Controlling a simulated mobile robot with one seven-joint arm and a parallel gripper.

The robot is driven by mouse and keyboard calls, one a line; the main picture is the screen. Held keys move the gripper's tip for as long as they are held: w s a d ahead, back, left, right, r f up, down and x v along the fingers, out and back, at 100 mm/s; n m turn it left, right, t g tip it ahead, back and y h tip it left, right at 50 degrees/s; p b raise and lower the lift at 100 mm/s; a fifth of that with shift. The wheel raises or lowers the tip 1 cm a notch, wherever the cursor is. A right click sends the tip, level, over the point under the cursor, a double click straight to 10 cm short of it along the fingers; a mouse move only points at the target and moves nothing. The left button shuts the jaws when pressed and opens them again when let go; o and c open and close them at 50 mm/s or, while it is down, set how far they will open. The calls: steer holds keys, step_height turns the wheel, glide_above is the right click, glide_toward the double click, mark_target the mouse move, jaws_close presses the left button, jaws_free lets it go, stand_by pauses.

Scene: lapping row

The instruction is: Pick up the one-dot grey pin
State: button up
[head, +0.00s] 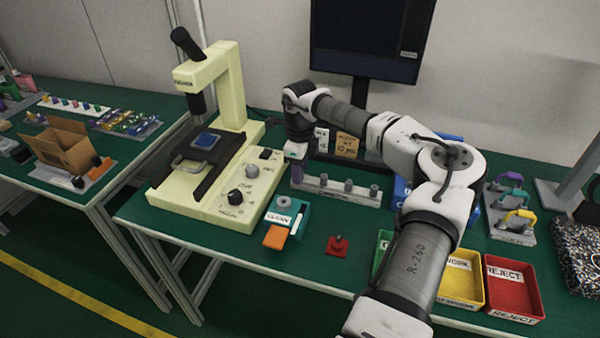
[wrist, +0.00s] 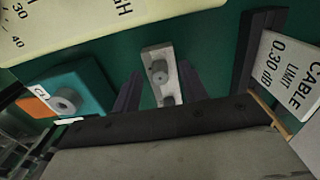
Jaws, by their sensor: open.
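Several grey pins stand in a light grey rack (head: 335,193) on the green bench. In the head view I see a left pin (head: 323,180), a middle pin (head: 348,185) and a right pin (head: 373,190). The dot marks are too small to read, so I cannot tell which is the one-dot grey pin. My gripper (head: 296,153) is above the rack's left end and hides part of it. In the wrist view my open gripper (wrist: 158,82) has its dark fingers on either side of the rack (wrist: 151,52), with a pin (wrist: 158,70) between them, apparently not gripped.
A cream machine (head: 215,190) stands left of the rack. A teal CLEAN block (head: 287,214) and a red piece (head: 337,246) are in front. A yellow tray (head: 460,275) and red REJECT tray (head: 513,285) lie right. Cards (head: 347,146) and a monitor (head: 372,38) stand behind.

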jaws_close()
steer(key=shift+r, duration=0.1)
stand_by(0.3)
step_height(320, 180, up, 20)
steer(key=b, duration=0.2)
